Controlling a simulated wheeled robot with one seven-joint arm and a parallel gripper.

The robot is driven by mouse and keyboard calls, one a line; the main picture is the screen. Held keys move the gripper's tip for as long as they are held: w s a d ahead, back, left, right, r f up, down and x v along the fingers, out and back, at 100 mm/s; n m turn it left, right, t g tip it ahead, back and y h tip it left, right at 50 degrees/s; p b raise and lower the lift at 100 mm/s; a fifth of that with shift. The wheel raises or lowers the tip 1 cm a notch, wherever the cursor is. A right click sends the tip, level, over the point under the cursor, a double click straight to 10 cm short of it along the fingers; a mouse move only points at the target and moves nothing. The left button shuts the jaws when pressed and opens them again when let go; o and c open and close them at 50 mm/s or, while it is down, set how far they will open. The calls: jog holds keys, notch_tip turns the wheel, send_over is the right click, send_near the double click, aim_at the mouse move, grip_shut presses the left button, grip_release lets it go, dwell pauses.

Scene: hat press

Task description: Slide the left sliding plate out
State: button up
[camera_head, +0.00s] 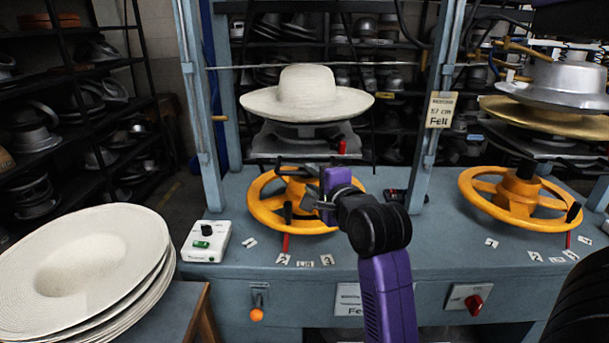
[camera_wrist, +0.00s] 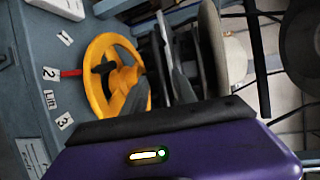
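The left sliding plate (camera_head: 305,140) is a grey metal plate on the left press, under a cream wide-brimmed hat (camera_head: 307,95). A small red handle (camera_head: 342,147) stands at its front right. My gripper (camera_head: 309,199) is in front of and below the plate, over the left yellow handwheel (camera_head: 268,212), apart from the plate and handle. Its fingers (camera_wrist: 162,50) look parted with nothing between them. The wrist view is turned sideways, with the handwheel (camera_wrist: 108,75) on the left and the hat (camera_wrist: 236,60) on the right.
A control box (camera_head: 205,241) sits on the blue bench at left. A blue upright (camera_head: 437,100) stands right of the left press. A second yellow handwheel (camera_head: 520,195) and metal hat form (camera_head: 568,80) are at right. Stacked hats (camera_head: 80,265) fill the near left.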

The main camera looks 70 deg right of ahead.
aim_at(307, 174)
jog(key=shift+x, duration=2.5)
grip_shut()
